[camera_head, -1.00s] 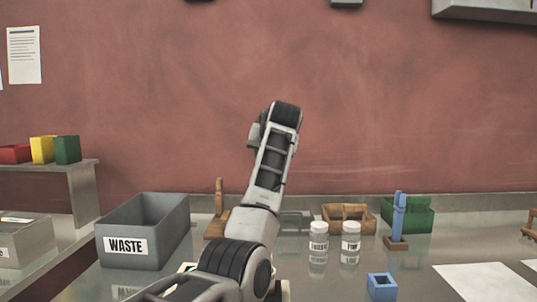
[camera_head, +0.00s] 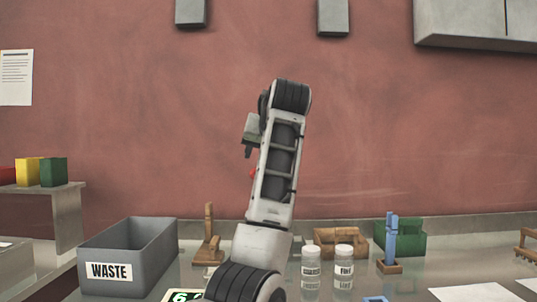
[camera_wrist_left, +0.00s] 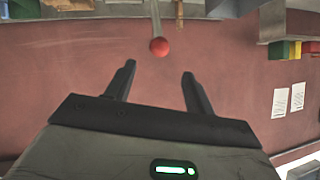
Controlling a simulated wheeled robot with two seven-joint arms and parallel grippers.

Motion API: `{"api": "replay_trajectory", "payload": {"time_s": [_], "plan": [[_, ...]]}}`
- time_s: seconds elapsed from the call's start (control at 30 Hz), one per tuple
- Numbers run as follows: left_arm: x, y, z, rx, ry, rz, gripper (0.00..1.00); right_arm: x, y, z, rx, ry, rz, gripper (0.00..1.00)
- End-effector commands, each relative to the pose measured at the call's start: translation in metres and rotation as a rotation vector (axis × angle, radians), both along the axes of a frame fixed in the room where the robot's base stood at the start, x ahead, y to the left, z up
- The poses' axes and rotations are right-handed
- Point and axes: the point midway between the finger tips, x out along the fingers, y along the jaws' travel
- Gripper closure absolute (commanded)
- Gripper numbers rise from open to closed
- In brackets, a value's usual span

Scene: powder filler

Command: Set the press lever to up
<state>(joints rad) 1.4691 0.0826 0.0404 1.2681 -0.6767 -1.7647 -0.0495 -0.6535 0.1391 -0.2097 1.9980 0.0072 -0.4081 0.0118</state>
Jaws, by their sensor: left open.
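The press lever shows in the left wrist view as a thin metal rod ending in a red ball knob (camera_wrist_left: 158,46). In the head view only a small red part of the knob (camera_head: 252,174) shows at the left edge of my arm; the rest of the press is hidden. My left gripper (camera_wrist_left: 158,69) is open and empty. The knob appears centred between its fingers, just beyond the tips, with no contact visible. In the head view the gripper (camera_head: 248,150) is partly hidden behind my raised forearm. My right gripper is not in view.
A grey WASTE bin (camera_head: 144,252) stands left of my arm, with a wooden stand (camera_head: 208,230) beside it. Two lidded jars (camera_head: 344,266), a wooden rack (camera_head: 338,240), a blue tool on a stand (camera_head: 391,238) and a green bin (camera_head: 412,238) stand to the right.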

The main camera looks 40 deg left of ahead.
Motion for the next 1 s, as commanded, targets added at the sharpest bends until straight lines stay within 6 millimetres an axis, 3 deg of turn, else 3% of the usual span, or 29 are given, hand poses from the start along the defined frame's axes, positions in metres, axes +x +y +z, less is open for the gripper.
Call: {"api": "replay_trajectory", "payload": {"time_s": [0.3,1.0], "plan": [[-0.024,-0.027,0.020,0.000,0.001,0.001,0.46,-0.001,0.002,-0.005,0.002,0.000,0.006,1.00],[-0.025,-0.028,0.022,-0.001,0.002,0.001,0.46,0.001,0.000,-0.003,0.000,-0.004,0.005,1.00]]}}
